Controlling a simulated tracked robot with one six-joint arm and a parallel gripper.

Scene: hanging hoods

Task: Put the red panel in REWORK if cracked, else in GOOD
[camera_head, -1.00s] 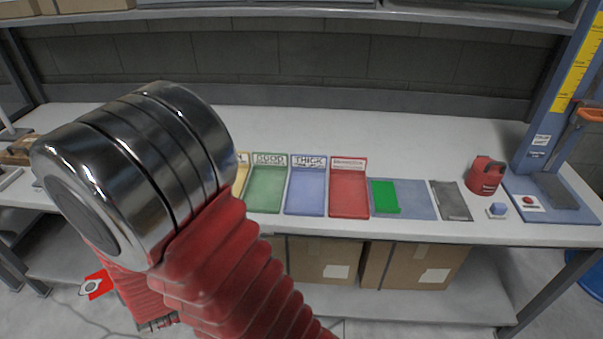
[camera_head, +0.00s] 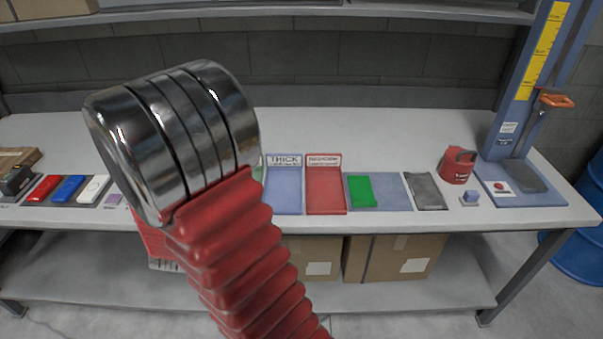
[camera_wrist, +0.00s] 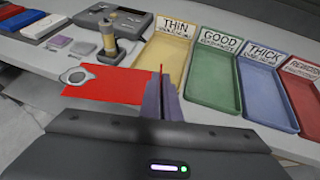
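In the wrist view my gripper (camera_wrist: 163,98) is shut on the red panel (camera_wrist: 115,84), which sticks out to the left of the fingers. A grey ring (camera_wrist: 75,76) shows at the panel's left end. I see no crack on the visible face, but the view is small. The green GOOD tray (camera_wrist: 213,76) stands empty to the right of the fingers. The red tray (camera_wrist: 306,108) at the right edge has a blurred label; it also shows in the head view (camera_head: 325,192).
Beside GOOD stand the yellow THIN tray (camera_wrist: 160,62) and blue THICK tray (camera_wrist: 265,94). A green panel (camera_head: 361,191) lies on a blue mat (camera_head: 392,192). A red canister (camera_head: 458,165) and a tall blue stand (camera_head: 520,90) are at the right. Red, blue and white blocks (camera_head: 68,188) lie left.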

